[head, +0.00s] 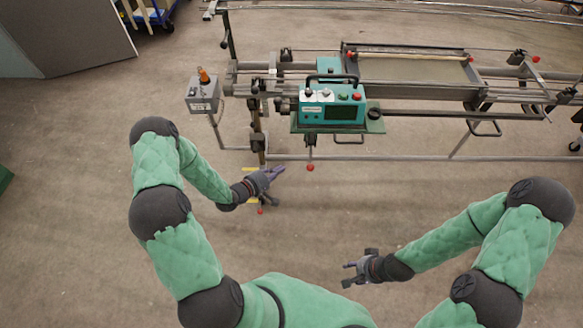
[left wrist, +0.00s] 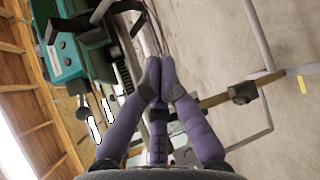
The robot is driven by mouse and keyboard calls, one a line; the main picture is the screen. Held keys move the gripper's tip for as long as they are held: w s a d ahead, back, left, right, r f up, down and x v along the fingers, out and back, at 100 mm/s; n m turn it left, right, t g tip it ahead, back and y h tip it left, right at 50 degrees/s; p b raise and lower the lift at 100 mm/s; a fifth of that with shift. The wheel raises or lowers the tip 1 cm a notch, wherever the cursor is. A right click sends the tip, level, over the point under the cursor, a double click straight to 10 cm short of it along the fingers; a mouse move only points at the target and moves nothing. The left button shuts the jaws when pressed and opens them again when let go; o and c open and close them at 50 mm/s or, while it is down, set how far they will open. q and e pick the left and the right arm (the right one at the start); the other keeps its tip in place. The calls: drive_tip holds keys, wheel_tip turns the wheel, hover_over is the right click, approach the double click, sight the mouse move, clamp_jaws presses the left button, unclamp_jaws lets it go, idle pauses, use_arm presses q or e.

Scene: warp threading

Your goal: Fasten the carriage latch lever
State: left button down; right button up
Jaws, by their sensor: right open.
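The carriage is a teal box (head: 332,108) with a black handle, a dark screen and knobs, set on the machine's rails. A short lever with a red ball (head: 310,167) hangs below its front left; I cannot tell for sure that it is the latch lever. The teal box also shows at the upper left of the left wrist view (left wrist: 68,60). My left gripper (head: 275,173) is left of and slightly below the red ball, apart from it. Its purple fingers (left wrist: 160,70) are drawn together with nothing visible between them. My right gripper (head: 350,273) is open and empty, low over bare floor.
The machine's frame and long rails (head: 430,116) span the back. A grey control box (head: 201,96) with an orange beacon stands at left. Another red ball (head: 261,211) shows below my left gripper, near yellow parts. The carpet (head: 330,220) between my arms is clear.

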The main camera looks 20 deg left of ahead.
use_arm(q)
drive_tip(key=w+d+f+b, duration=0.1)
drive_tip(key=w+d+b, duration=0.1)
drive_tip(key=w+d, duration=0.3)
drive_tip(key=shift+w+d+f, duration=0.2)
drive_tip(key=shift+w+d, duration=0.2)
drive_tip(key=shift+d, duration=0.4)
drive_tip(key=shift+s+d+r+g+p, duration=0.1)
drive_tip(key=shift+s+r+g+p, duration=0.2)
drive_tip(key=shift+g+p, duration=0.15)
drive_tip(key=shift+p, duration=0.3)
